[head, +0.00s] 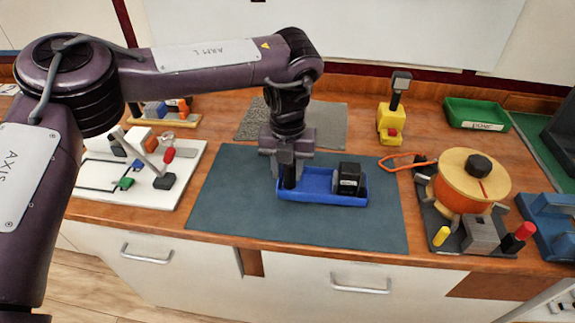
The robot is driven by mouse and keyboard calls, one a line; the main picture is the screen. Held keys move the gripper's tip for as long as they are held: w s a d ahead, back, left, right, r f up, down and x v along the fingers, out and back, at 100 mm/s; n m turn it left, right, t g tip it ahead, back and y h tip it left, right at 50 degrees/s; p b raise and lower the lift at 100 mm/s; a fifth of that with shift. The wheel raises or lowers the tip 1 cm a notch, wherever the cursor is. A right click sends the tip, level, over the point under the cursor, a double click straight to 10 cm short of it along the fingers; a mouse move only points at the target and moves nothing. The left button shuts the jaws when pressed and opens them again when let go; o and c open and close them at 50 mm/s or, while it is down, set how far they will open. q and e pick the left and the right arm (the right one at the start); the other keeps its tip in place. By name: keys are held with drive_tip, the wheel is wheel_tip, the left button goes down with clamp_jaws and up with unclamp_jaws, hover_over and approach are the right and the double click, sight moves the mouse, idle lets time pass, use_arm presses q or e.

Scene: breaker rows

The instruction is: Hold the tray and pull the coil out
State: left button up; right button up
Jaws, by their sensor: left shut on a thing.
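A blue tray (321,200) lies on the dark mat. A black block with a pale label (349,179), probably the coil, stands in the tray's right end. My left gripper (288,184) comes down from above at the tray's left end and is shut on the tray there. The exact grip is partly hidden by the dark fingers. My right gripper is not in view.
The dark mat (235,205) has free room left of and below the tray. A white board with parts (185,192) lies at left. A yellow device (390,122), green tray (477,113) and orange drum with a wooden top (455,172) stand at right.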

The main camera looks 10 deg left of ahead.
sight(287, 182)
use_arm(q)
drive_tip(key=shift+f+b, duration=0.85)
drive_tip(key=shift+f, duration=1.2)
drive_tip(key=shift+f, duration=0.15)
idle(0.5)
idle(0.4)
